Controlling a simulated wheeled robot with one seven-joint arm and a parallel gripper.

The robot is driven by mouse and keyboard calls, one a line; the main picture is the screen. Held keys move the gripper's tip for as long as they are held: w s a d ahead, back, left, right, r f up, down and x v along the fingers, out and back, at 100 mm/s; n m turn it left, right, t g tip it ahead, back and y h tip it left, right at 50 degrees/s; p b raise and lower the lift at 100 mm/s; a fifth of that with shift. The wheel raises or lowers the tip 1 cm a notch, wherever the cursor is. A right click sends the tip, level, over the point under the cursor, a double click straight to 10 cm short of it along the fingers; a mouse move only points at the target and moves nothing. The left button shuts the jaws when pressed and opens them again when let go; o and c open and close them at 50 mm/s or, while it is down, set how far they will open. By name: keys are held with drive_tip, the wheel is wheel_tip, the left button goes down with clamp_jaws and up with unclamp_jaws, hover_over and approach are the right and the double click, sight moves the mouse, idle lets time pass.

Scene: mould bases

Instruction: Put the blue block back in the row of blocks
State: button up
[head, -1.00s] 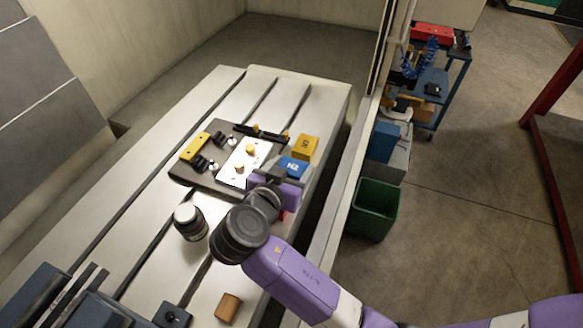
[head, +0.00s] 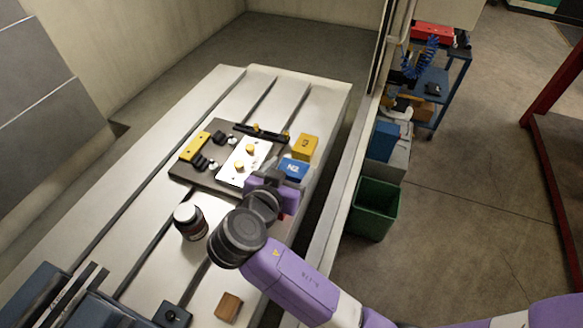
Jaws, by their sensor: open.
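The blue block (head: 293,169), with white marking on top, sits on the table near its right side, just in front of the yellow block (head: 305,146). A small part of a red block (head: 283,215) shows beside my wrist, mostly hidden. My gripper (head: 266,166) is open, just left of the blue block and over the right edge of the dark mould base. Its fingers are small and partly hidden by my wrist, so I cannot tell whether they touch the block.
The mould base (head: 185,172) carries a white plate, yellow knobs and black clamps. A green bin (head: 375,208) is beyond the table's right edge.

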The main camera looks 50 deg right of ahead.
drive_tip(key=b+v, duration=0.1)
drive_tip(key=v, duration=1)
drive_tip(key=shift+s, duration=0.1)
